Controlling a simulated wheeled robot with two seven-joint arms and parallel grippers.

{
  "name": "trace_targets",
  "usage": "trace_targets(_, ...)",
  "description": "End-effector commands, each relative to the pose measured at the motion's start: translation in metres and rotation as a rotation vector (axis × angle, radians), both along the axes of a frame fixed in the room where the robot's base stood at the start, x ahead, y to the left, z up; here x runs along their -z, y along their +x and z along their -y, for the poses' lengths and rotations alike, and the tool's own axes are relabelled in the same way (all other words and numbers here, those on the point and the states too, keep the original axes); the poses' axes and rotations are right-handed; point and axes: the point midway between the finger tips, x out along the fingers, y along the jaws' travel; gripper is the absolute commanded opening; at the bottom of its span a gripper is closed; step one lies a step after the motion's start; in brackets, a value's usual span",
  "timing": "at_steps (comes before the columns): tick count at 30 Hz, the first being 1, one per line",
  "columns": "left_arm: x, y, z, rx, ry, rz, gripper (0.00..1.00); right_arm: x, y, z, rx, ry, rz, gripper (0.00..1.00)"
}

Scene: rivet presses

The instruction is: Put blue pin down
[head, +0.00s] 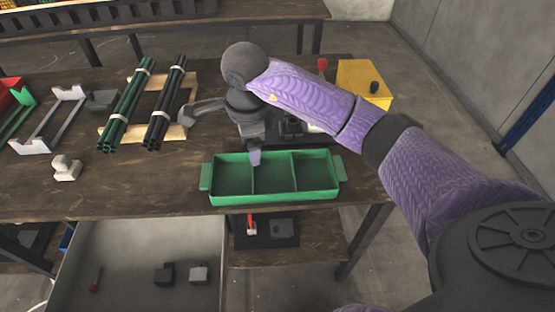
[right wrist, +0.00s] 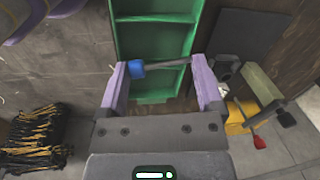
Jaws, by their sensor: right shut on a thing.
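The blue pin (right wrist: 137,69) has a blue head and a grey shaft. In the right wrist view it lies crosswise between the purple fingers of my right gripper (right wrist: 161,70), head at the left finger, shaft reaching the right one. My right gripper is shut on it. In the head view my right gripper (head: 254,157) is over the green tray (head: 275,196), near the divider between its left and middle compartments; the pin cannot be made out there. The tray has three compartments, which look empty. My left gripper is not in view.
Bundles of green tubes (head: 127,106) and black tubes (head: 165,105) lie on a wooden frame at left. A white block (head: 66,168) and a grey bracket (head: 50,122) are further left. A yellow box (head: 364,81) stands at back right. Bare table lies left of the tray.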

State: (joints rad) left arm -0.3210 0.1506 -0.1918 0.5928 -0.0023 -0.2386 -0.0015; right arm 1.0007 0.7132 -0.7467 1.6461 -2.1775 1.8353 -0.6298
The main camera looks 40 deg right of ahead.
Motion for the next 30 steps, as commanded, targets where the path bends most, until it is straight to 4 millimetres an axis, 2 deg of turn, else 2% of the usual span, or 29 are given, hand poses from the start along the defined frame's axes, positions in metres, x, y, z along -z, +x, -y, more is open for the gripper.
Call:
trace_targets(2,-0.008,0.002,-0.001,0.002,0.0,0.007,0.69,-0.002,0.0,0.007,0.121,0.0,0.001,0.31)
trace_targets(5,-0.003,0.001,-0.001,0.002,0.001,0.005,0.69,0.017,0.0,0.013,0.209,-0.001,-0.001,0.31)
trace_targets(9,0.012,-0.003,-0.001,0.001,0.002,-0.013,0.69,0.056,0.0,0.013,0.219,-0.001,-0.001,0.31)
trace_targets(14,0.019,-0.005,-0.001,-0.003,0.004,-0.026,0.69,0.077,0.0,0.013,0.217,-0.002,0.002,0.31)
trace_targets(18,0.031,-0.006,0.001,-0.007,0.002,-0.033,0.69,0.104,0.0,0.013,0.215,0.0,0.001,0.31)
trace_targets(29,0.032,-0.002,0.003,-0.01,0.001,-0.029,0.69,0.107,0.0,0.013,0.213,-0.002,0.005,0.31)
trace_targets(30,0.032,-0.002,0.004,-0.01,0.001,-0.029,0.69,0.107,0.0,0.013,0.213,-0.002,0.005,0.91)
